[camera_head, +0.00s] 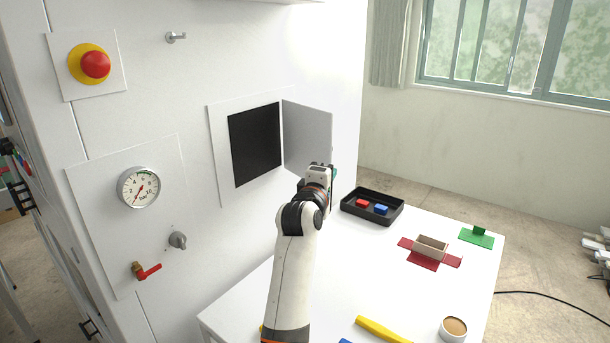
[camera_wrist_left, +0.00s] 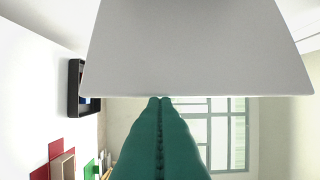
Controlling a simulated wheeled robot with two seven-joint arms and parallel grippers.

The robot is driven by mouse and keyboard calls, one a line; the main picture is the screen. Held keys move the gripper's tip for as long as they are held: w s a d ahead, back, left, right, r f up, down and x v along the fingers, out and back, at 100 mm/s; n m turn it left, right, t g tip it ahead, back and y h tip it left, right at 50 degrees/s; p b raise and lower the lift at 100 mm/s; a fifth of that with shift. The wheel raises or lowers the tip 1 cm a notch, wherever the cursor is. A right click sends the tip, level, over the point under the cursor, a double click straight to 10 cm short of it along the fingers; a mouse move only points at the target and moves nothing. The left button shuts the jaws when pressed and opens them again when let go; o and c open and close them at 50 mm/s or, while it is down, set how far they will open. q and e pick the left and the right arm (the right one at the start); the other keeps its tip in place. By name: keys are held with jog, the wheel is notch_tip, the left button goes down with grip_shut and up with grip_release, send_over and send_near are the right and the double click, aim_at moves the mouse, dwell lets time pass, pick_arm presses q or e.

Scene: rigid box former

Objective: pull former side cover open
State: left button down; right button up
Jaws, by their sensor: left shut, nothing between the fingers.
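The side cover (camera_head: 307,138) is a flat grey panel on the white former wall. It stands swung out from the right edge of a square opening with a dark inside (camera_head: 256,144). My left gripper (camera_head: 333,174) is at the lower outer corner of the cover, partly hidden behind its own wrist. In the left wrist view the cover (camera_wrist_left: 195,50) fills the top, and my shut teal fingers (camera_wrist_left: 160,100) end at its lower edge. Nothing is between them. I cannot tell whether they touch the cover. My right gripper is not in view.
A white table stands below, with a black tray (camera_head: 345,206) holding a red and a blue block, a beige box on a red sheet (camera_head: 423,263), a green piece (camera_head: 477,238) and a cup (camera_head: 453,329). A gauge (camera_head: 139,187) and emergency button (camera_head: 95,65) are on the wall.

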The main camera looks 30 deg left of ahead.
pick_arm(q)
jog(key=w+d, duration=0.2)
jog(key=w, duration=0.5)
jog(key=shift+w+d+p, duration=0.15)
jog(key=shift+w+p, duration=0.1)
jog(key=shift+p, duration=0.15)
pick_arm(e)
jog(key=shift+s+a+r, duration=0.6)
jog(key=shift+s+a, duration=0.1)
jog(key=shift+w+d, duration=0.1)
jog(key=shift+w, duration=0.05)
pick_arm(q)
jog(key=shift+s, duration=0.1)
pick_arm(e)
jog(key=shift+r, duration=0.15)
